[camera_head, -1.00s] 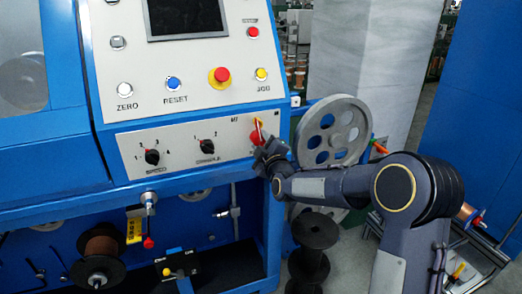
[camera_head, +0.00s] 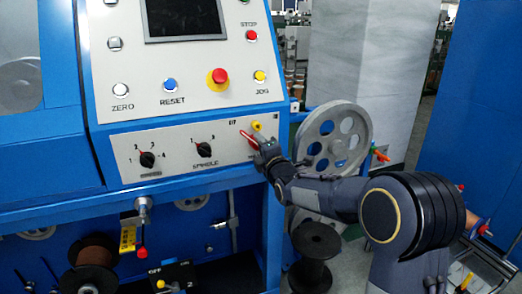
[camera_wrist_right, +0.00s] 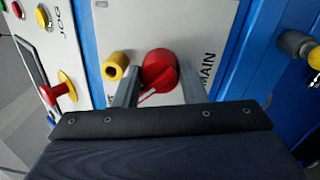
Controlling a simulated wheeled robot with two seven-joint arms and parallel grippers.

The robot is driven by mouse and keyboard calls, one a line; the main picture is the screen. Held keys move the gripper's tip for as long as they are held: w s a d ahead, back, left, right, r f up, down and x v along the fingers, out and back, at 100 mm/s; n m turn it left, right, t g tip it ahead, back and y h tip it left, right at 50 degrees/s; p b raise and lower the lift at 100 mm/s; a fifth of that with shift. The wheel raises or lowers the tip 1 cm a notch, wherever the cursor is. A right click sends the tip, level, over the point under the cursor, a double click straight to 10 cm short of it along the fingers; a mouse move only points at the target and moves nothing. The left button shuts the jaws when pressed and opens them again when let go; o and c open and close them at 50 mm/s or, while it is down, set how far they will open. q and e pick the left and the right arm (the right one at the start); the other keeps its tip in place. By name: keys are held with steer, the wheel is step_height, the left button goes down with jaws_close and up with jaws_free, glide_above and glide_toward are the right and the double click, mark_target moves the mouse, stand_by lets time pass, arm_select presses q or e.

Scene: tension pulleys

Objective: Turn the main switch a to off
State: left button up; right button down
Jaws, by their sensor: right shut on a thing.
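The main switch a is a red rotary knob (camera_head: 247,137) at the right end of the machine's lower control panel. In the head view its red handle tilts to the upper left, and my gripper hides part of it. My right gripper (camera_head: 262,147) reaches it from the right. In the right wrist view the red knob (camera_wrist_right: 160,68) sits between the two fingers of my right gripper (camera_wrist_right: 158,90), which is shut on it. The word MAIN is printed beside it. My left gripper is not in view.
A yellow knob (camera_head: 256,126) sits close to the switch, and also beside a finger in the wrist view (camera_wrist_right: 115,66). The black speed (camera_head: 147,159) and spindle (camera_head: 204,149) selectors are to the left. A red emergency button (camera_head: 217,77) is above. A grey pulley wheel (camera_head: 333,142) stands right.

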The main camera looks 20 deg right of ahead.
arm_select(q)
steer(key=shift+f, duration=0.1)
arm_select(e)
steer(key=shift+a+f+n, duration=0.1)
steer(key=shift+a+n, duration=0.2)
steer(key=shift+a, duration=0.1)
steer(key=c, duration=0.9)
jaws_free()
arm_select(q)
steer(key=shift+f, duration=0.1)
